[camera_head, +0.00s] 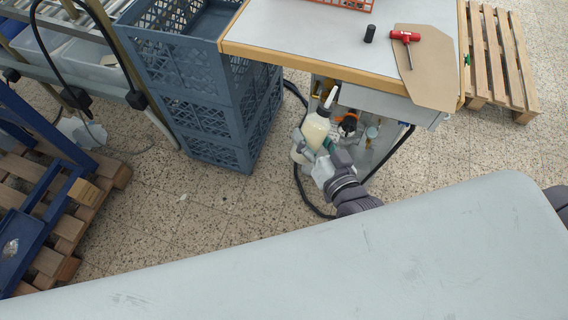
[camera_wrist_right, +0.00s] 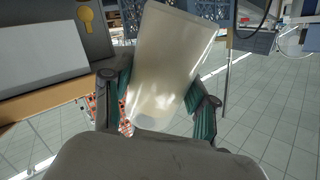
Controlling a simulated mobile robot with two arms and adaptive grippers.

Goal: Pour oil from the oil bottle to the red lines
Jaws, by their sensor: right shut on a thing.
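The oil bottle (camera_head: 316,131) is a pale, cream-coloured bottle with a white pointed nozzle and a dark collar. My right gripper (camera_head: 313,153) is shut on it and holds it, slightly tilted, in front of the workbench's lower part. In the right wrist view the bottle (camera_wrist_right: 168,62) fills the space between the two teal-padded fingers of the gripper (camera_wrist_right: 160,105). I cannot make out any red lines in either view. My left gripper is not in view.
A workbench (camera_head: 300,45) holds a red-handled tool (camera_head: 406,37), a black cylinder (camera_head: 369,33) and a brown board (camera_head: 432,75). Stacked blue crates (camera_head: 190,90) stand left of it. A grey surface (camera_head: 330,265) fills the foreground. Wooden pallets (camera_head: 505,60) stand at right and left.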

